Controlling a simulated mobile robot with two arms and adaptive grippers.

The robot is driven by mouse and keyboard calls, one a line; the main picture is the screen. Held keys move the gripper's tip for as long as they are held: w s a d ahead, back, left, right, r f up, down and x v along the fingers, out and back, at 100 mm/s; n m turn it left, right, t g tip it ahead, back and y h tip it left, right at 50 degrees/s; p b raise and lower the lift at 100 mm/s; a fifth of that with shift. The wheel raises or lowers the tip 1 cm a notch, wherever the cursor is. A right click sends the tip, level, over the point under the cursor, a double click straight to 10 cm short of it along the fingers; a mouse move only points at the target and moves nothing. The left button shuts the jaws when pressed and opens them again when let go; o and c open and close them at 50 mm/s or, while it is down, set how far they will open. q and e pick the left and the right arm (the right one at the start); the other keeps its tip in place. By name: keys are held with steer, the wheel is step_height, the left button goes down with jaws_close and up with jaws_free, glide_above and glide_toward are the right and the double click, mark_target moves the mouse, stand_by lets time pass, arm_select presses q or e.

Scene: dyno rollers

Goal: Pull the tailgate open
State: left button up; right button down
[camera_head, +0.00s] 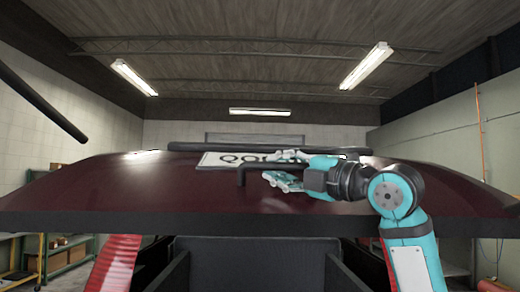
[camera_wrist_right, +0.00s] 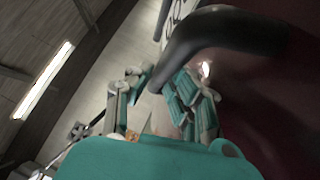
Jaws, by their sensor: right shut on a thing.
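The tailgate (camera_head: 120,190) is a wide dark red panel across the head view. It stands raised and tilted, with an open dark space under its near edge. A white number plate (camera_head: 215,160) and a bent black handle (camera_head: 241,174) are on it. My right gripper (camera_head: 275,168) is at the handle, its fingers shut on it and partly hiding it. In the right wrist view the dark handle (camera_wrist_right: 225,32) curves past the fingers of my right gripper (camera_wrist_right: 160,95), beside the dark red panel (camera_wrist_right: 280,95). My left gripper is not in view.
Under the panel are a dark box-like interior (camera_head: 250,258) and a red slanted part (camera_head: 115,264). A black rod (camera_head: 40,104) shows at the upper left. Shelves with boxes (camera_head: 70,252) stand at the left wall.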

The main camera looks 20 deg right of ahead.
mark_target(282, 215)
steer(key=shift+n+t, duration=0.3)
steer(key=shift+n, duration=0.1)
steer(key=f+b, duration=0.2)
steer(key=f, duration=0.2)
steer(key=f+b, duration=0.3)
steer(key=f, duration=0.2)
steer(key=shift+w+d+f+b, duration=0.1)
steer(key=shift+d+b, duration=0.1)
steer(key=shift+b, duration=0.1)
steer(key=c, duration=1.6)
jaws_free()
steer(key=o, duration=0.4)
steer(key=shift+w+d, duration=0.15)
steer(key=shift+d, duration=0.05)
steer(key=shift+c, duration=0.2)
steer(key=shift+a, duration=0.1)
